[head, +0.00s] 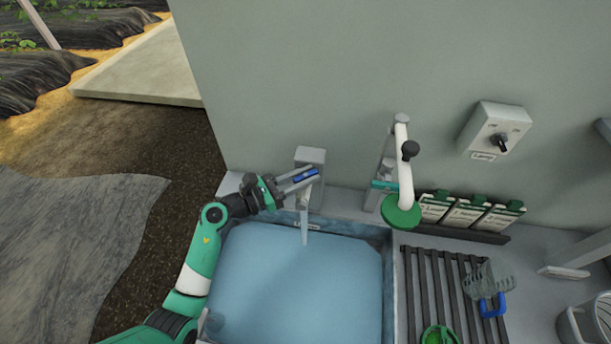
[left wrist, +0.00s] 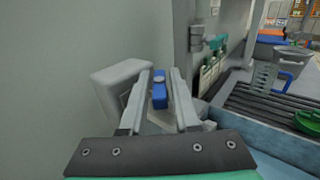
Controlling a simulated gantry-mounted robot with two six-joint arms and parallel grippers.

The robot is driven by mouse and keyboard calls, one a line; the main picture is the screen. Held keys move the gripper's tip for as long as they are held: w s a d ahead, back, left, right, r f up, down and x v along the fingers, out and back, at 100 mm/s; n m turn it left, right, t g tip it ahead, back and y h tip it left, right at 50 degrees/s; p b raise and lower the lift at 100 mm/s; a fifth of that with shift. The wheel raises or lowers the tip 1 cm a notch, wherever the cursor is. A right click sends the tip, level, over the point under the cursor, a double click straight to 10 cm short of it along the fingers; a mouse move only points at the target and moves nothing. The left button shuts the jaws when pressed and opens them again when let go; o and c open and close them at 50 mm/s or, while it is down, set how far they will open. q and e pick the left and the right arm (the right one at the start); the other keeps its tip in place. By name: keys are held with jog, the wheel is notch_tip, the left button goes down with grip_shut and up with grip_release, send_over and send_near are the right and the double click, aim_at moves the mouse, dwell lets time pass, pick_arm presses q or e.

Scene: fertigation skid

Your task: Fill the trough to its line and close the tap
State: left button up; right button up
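The trough (head: 391,300) is a wide basin holding pale blue water (head: 300,285); no fill line can be made out. The tap (head: 310,155) is a grey block on the back ledge with a blue lever (head: 306,175). A pale narrow streak (head: 304,228) below it reaches the water; it looks like a stream. My left gripper (head: 302,180) is at the tap, its fingers either side of the lever. In the left wrist view, the blue lever (left wrist: 159,92) sits between the fingers with small gaps, so the gripper looks open. My right gripper is not in view.
A switch box (head: 495,128) is on the wall above green-topped packets (head: 467,212).

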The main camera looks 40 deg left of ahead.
pick_arm(q)
grip_shut()
jog(key=shift+a+f+m+g+h+b, duration=0.15)
jog(key=shift+m+g+h+b, duration=0.25)
jog(key=shift+m+h+b, duration=0.5)
jog(key=m+g+h+b, duration=0.3)
jog(key=h+b, duration=0.1)
jog(key=b, duration=0.3)
jog(key=m+g+h+b, duration=0.3)
jog(key=h+b, duration=0.1)
jog(key=b, duration=0.3)
jog(key=shift+f+g+b, duration=0.15)
jog(key=shift+g+b, duration=0.15)
jog(key=shift+b, duration=0.1)
jog(key=shift+r+m+b, duration=0.2)
jog(key=shift+m+b, duration=0.1)
jog(key=shift+b, duration=0.15)
grip_release()
jog(key=shift+r, duration=0.1)
